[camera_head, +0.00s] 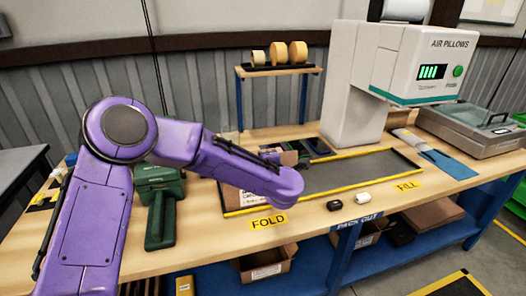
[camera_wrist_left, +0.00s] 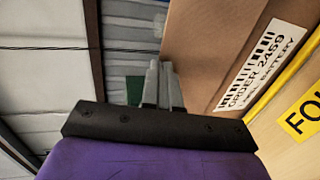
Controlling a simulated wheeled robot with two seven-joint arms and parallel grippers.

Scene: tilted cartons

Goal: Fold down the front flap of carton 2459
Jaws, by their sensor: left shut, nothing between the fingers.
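The brown carton (camera_wrist_left: 215,50) fills the upper right of the left wrist view. Its white label (camera_wrist_left: 262,65) has a barcode and an order number that looks like 2459, though the print is small. In the head view the carton (camera_head: 232,198) stands at the FOLD end of the mat, mostly hidden behind my purple left arm. My left gripper (camera_wrist_left: 161,68) is shut and empty, its fingertips close beside the carton's edge. I cannot tell whether they touch it. The front flap's state is not clear from these views. My right gripper is not in view.
A dark mat with a yellow border (camera_head: 345,153) runs right from FOLD to FILL, mostly clear. A green tape dispenser (camera_head: 160,200) stands left of the carton. The white air-pillow machine (camera_head: 355,90) rises behind the mat.

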